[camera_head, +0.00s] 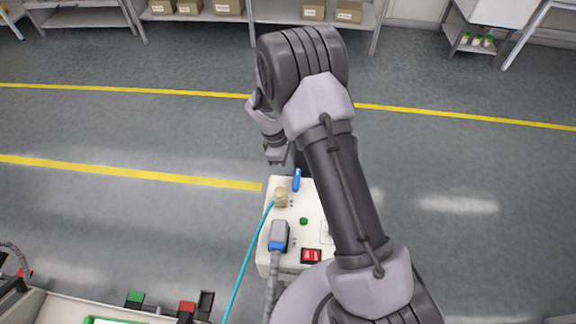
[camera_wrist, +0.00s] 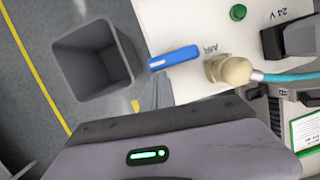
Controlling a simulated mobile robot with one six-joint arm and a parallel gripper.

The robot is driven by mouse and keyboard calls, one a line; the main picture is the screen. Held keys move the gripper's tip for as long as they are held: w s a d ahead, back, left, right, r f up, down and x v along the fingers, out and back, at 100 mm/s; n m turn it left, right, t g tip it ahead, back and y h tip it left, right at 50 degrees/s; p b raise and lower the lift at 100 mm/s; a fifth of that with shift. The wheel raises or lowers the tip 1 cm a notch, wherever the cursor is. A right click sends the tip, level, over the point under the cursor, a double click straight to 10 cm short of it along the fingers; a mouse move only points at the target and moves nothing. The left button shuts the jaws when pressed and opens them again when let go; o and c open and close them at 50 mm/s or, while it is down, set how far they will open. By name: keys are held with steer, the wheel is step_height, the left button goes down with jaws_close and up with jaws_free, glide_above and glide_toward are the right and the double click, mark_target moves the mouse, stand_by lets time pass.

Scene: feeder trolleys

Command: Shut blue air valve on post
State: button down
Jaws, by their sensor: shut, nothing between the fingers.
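The blue air valve handle (camera_head: 296,180) is at the far edge of the white post top (camera_head: 270,262). In the wrist view the blue handle (camera_wrist: 173,58) lies lengthwise across the picture, beside the "AIR" label and left of a brass-coloured fitting (camera_wrist: 228,70). A teal hose (camera_wrist: 290,77) runs from that fitting. My gripper (camera_head: 276,157) is shut and empty, above and left of the handle in the head view, apart from it.
The post top also carries a grey and blue plug (camera_head: 279,236), a green button (camera_head: 303,221) and a red switch (camera_head: 311,256). An empty grey bin (camera_wrist: 95,62) shows left of the handle in the wrist view. Shelves with boxes line the back; the floor between is clear.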

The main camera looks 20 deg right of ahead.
steer(key=d+m+y, duration=0.1)
steer(key=m, duration=0.4)
steer(key=s+d+m+y, duration=0.1)
steer(key=d+m, duration=0.1)
steer(key=m, duration=0.3)
steer(key=d+m+g+y, duration=0.1)
steer(key=m, duration=0.4)
steer(key=shift+s+d, duration=0.3)
steer(key=shift+d, duration=0.1)
steer(key=shift+s+d+m, duration=0.1)
steer(key=shift+m, duration=0.2)
steer(key=shift+s, duration=0.15)
steer(key=p+v, duration=0.4)
steer(key=v, duration=1.3)
steer(key=shift+w+d+p, duration=0.25)
steer(key=shift+w+p, duration=0.05)
